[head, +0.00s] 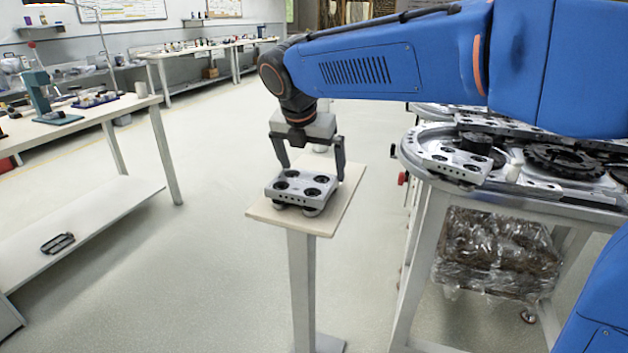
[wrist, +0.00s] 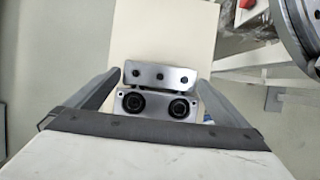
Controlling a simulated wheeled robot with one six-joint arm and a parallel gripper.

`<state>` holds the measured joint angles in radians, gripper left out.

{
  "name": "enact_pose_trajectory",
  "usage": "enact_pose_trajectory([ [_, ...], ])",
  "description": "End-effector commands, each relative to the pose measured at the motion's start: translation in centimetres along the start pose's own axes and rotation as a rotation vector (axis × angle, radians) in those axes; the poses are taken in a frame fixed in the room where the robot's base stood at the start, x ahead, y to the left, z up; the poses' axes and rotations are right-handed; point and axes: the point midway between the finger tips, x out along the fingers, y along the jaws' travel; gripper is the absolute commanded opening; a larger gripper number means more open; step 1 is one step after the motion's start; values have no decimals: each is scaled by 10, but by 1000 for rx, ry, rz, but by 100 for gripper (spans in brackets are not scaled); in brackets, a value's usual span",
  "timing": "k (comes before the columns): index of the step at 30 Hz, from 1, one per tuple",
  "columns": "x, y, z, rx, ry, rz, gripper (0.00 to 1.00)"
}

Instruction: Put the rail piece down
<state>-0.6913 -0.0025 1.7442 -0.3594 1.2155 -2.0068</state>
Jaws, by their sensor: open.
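The rail piece (head: 301,188) is a silver block with dark round recesses on top and small round feet or rollers beneath. It rests flat on the pale square top of a narrow stand (head: 337,217). My gripper (head: 312,171) is open above it, with one finger on each side. In the wrist view the rail piece (wrist: 157,104) shows between the open fingers (wrist: 160,80), with its front face and two recesses visible. Gaps show between fingers and block there. The part nearest my palm is hidden.
A ring track (head: 420,150) on a metal frame stands at the right, with a similar silver block (head: 455,162) on it. A plastic-wrapped bundle (head: 497,250) lies beneath. A workbench (head: 95,112) stands at the left. The floor between is clear.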

Motion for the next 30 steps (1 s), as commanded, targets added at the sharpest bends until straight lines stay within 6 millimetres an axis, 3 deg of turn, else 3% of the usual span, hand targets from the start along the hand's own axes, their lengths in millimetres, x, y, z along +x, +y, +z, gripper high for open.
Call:
enact_pose_trajectory([
  [5, 17, 0, 0, 0, 0, 0, 100],
  [13, 20, 0, 0, 0, 0, 0, 100],
  [21, 19, 0, 1, 0, -2, 2, 38],
  [30, 15, 0, 2, 1, -2, 3, 34],
])
